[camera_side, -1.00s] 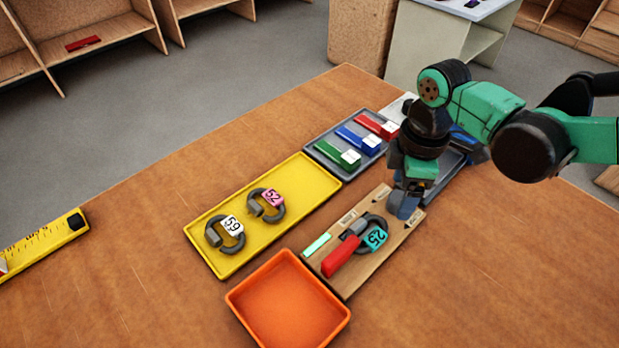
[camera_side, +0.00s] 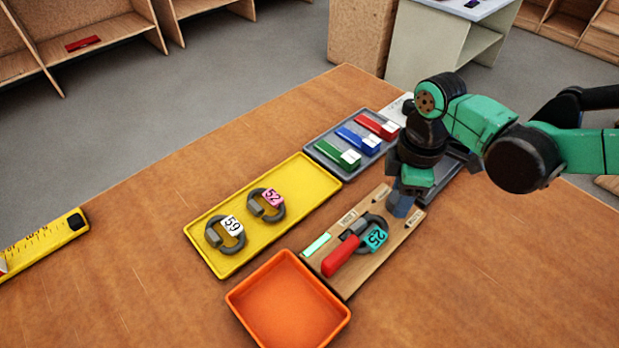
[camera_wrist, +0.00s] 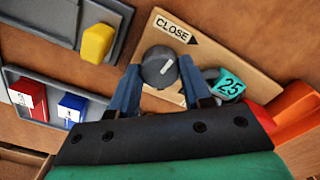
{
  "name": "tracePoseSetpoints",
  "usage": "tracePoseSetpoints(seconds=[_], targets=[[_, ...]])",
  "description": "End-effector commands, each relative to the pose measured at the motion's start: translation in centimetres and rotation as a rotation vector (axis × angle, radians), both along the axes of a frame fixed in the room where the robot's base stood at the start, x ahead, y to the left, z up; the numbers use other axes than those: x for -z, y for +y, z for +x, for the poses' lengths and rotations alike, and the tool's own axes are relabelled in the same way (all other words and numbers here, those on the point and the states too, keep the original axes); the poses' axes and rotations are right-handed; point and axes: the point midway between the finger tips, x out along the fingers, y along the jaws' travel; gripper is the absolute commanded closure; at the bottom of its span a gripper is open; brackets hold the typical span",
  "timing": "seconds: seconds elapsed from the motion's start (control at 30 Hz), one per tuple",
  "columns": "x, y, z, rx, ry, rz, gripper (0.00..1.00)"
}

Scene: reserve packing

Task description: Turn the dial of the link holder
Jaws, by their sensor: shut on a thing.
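The link holder is a wooden board (camera_side: 372,264) with a red handle (camera_side: 341,257) and a dark link (camera_side: 360,222) bearing a teal 25 tag. My gripper (camera_wrist: 160,72) is shut on the dial, one finger on each side. In the side view my gripper (camera_side: 402,204) is low at the board's far end and hides the dial.
A yellow tray (camera_side: 222,270) holds links 59 and 52. An orange tray (camera_side: 290,305) in front is empty. A grey tray (camera_side: 312,152) holds green, blue and red pieces. A second grey tray (camera_wrist: 122,20) with a yellow piece lies beside the board.

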Motion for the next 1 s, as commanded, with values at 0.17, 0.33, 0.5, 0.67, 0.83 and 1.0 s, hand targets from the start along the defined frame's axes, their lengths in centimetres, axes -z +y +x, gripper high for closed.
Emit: tracePoseSetpoints(seconds=[0.17, 0.33, 0.5, 0.67, 0.83, 1.0], targets=[[-0.02, 0.02, -0.03, 0.084, 0.002, -0.001, 1.00], [-0.02, 0.02, -0.03, 0.217, 0.002, -0.001, 1.00], [-0.02, 0.03, -0.03, 0.378, 0.002, 0.000, 1.00], [-0.01, 0.04, -0.02, 0.529, 0.001, 0.000, 1.00], [-0.01, 0.04, -0.02, 0.691, 0.001, 0.000, 1.00], [-0.01, 0.05, -0.01, 0.852, 0.001, 0.001, 1.00]])
